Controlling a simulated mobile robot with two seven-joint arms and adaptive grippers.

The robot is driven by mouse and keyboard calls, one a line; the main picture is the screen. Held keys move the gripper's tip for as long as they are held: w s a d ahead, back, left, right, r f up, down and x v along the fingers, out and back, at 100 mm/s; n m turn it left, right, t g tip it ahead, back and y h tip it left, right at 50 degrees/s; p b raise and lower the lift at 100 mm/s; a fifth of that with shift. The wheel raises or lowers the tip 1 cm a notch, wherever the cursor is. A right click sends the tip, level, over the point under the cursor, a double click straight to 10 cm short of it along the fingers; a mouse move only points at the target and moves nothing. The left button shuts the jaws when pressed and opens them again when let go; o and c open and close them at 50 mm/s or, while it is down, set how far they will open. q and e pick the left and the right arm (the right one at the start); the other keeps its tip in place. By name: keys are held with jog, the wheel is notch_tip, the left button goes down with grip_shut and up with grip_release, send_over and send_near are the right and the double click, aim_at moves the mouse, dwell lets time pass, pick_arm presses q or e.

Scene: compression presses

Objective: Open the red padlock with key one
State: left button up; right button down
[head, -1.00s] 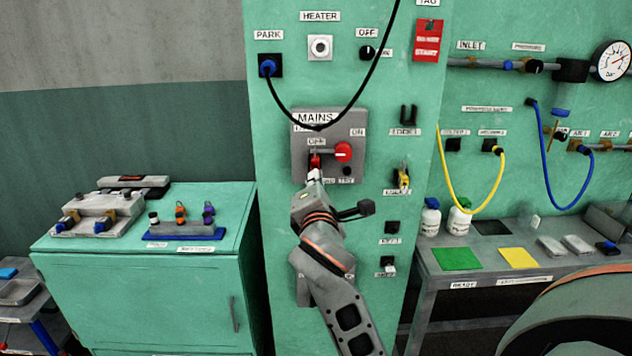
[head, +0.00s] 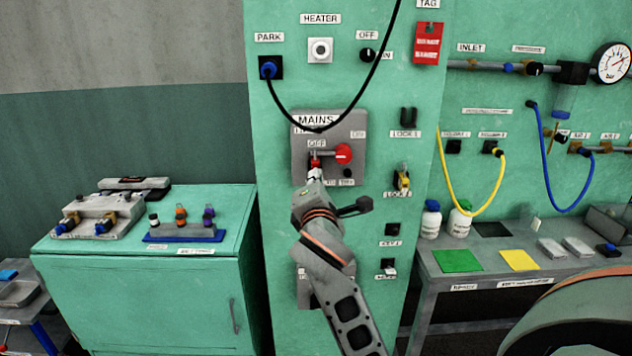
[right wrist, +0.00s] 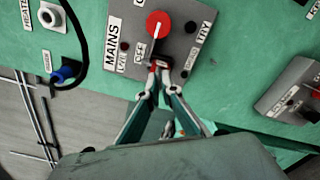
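The red padlock (head: 315,162) hangs on the grey MAINS box, under the OFF label and left of the red rotary switch (head: 343,153). It also shows in the right wrist view (right wrist: 159,64), between my fingertips. My right gripper (head: 314,174) is at the padlock from below, its two fingers drawn close together (right wrist: 159,68). What they pinch is mostly hidden; the key one holder (head: 392,228) on the panel looks bare, which fits key one being in the fingers. I cannot see how deep a key sits. My left gripper is not in view.
A yellow padlock (head: 402,180) hangs at the LOCK 2 hook; the LOCK 1 hook (head: 408,117) is empty. The key two holder (head: 388,265) has a pale piece in it. A black cable (head: 283,108) loops down past the MAINS box top. A green cabinet (head: 150,300) stands left.

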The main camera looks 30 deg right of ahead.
jog(key=shift+w+d, duration=0.25)
jog(key=shift+w, duration=0.15)
jog(key=c, duration=2.2)
grip_release()
jog(key=v, duration=1.2)
